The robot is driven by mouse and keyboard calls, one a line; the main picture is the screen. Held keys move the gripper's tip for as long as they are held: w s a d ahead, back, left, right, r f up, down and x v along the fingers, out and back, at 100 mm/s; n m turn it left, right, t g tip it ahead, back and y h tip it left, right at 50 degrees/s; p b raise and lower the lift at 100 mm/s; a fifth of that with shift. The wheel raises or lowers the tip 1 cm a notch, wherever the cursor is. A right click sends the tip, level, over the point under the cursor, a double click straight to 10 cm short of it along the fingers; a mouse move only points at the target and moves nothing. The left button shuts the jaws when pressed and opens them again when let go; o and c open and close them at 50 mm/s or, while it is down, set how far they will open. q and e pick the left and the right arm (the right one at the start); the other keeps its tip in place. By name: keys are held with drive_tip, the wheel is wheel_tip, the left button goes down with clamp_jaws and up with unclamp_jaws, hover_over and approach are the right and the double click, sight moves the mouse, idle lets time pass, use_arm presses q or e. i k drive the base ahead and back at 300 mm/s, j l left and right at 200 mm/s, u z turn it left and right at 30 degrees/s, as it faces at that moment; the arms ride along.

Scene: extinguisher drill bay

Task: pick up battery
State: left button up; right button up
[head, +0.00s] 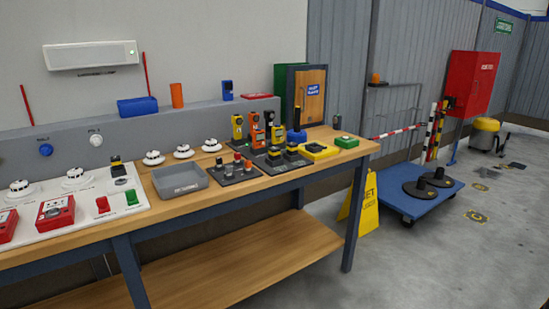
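No object is clearly labelled as a battery. Small black blocks with yellow bands, which may be batteries, stand on a dark pad on the workbench (215,192); one is a front block (274,157) and another stands just right of it (291,150). A similar black and yellow block (117,166) stands on the white panel at the left. Small red and black pieces stand in a dark holder (234,177) beside the pad. Neither of my grippers is in view, and nothing in view is held.
A grey tray (180,192) sits near the bench's front edge. Upright yellow and orange devices (237,128) stand behind the blocks. A yellow floor sign (369,203) and a blue trolley (436,203) stand right of the bench. The lower shelf is empty.

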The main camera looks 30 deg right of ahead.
sight(273, 152)
drive_tip(key=z, duration=1.35)
drive_tip(key=i+l, duration=0.2)
drive_tip(key=i, duration=0.2)
drive_tip(key=i+l+u, duration=0.1)
drive_tip(key=i, duration=0.3)
drive_tip(key=i+l, duration=0.35)
drive_tip(key=i+u, duration=0.05)
